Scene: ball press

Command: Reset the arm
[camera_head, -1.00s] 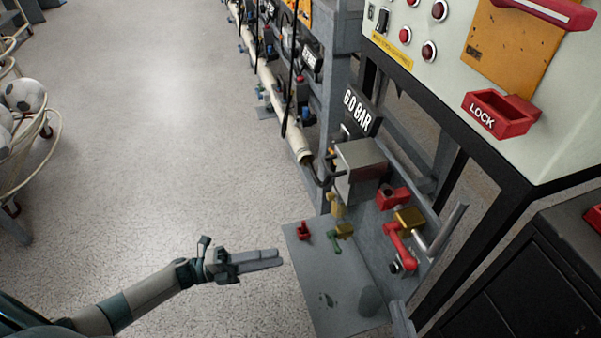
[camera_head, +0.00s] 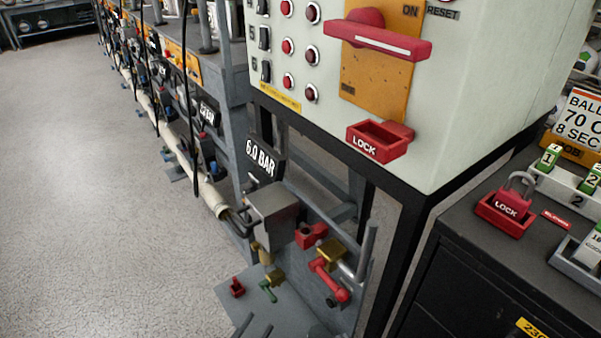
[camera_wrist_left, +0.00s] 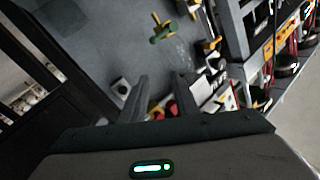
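My left gripper (camera_head: 255,330) shows only as two grey fingertips at the bottom edge of the head view, in front of the grey valve plate (camera_head: 232,296). My right gripper is not in view.
The pale control cabinet (camera_head: 470,110) carries a big red switch handle (camera_head: 380,36) and a red LOCK bin (camera_head: 378,140). A dark cabinet (camera_head: 470,260) at the right holds a red padlock (camera_head: 506,203) in a bin. The floor (camera_head: 90,200) at left is clear.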

